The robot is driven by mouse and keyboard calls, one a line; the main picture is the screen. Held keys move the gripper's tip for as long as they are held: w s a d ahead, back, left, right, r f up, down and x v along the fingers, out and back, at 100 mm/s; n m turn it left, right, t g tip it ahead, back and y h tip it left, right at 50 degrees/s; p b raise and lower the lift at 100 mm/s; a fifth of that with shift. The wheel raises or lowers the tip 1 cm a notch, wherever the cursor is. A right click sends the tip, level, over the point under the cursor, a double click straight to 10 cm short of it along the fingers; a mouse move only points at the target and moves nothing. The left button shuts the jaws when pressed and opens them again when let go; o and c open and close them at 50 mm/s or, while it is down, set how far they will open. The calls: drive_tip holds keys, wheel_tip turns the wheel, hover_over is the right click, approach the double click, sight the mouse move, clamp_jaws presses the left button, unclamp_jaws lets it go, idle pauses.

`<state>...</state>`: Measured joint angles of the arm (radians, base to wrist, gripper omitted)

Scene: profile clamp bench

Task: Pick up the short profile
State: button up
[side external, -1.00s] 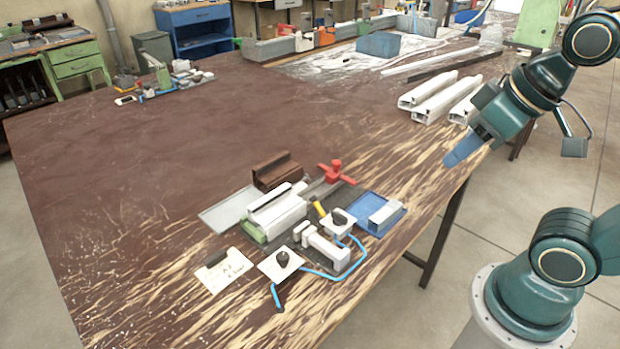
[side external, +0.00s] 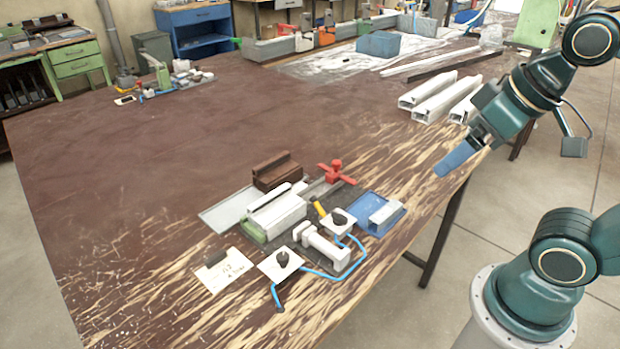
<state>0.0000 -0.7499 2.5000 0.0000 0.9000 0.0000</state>
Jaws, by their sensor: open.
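A short white profile (side external: 384,213) lies on the right part of a small blue tray (side external: 362,214) near the table's right edge. My gripper (side external: 440,172) is at the right, above the table edge, up and to the right of the tray and well apart from the profile. Its blue fingers point down and left. They overlap in this view, so the gap between them is hidden. The gripper is open, and nothing shows at its tips.
A clamp fixture with a white profile (side external: 275,217) and a red handle (side external: 336,172) stands left of the tray. Black knobs, a white-grey block (side external: 322,246) and blue hose lie in front. Longer white profiles (side external: 435,99) lie behind my gripper. The table's left middle is clear.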

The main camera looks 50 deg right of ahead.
drive_tip(key=w+a+f+m+g+y, duration=0.15)
drive_tip(key=w+m, duration=0.45)
drive_tip(key=w, duration=0.7)
drive_tip(key=w+a+f+m+g+y, duration=0.1)
drive_tip(key=w+a+m+g+y, duration=0.15)
drive_tip(key=w+m, duration=0.75)
drive_tip(key=w+d+f+m+g+y, duration=0.2)
drive_tip(key=w+f+y, duration=0.1)
drive_tip(key=w+f, duration=0.6)
approach(274, 209)
drive_tip(key=shift+a+f, duration=0.5)
drive_tip(key=shift+a, duration=0.15)
drive_tip(key=shift+x, duration=2.6)
drive_tip(key=shift+s+d, duration=0.1)
drive_tip(key=shift+s, duration=0.05)
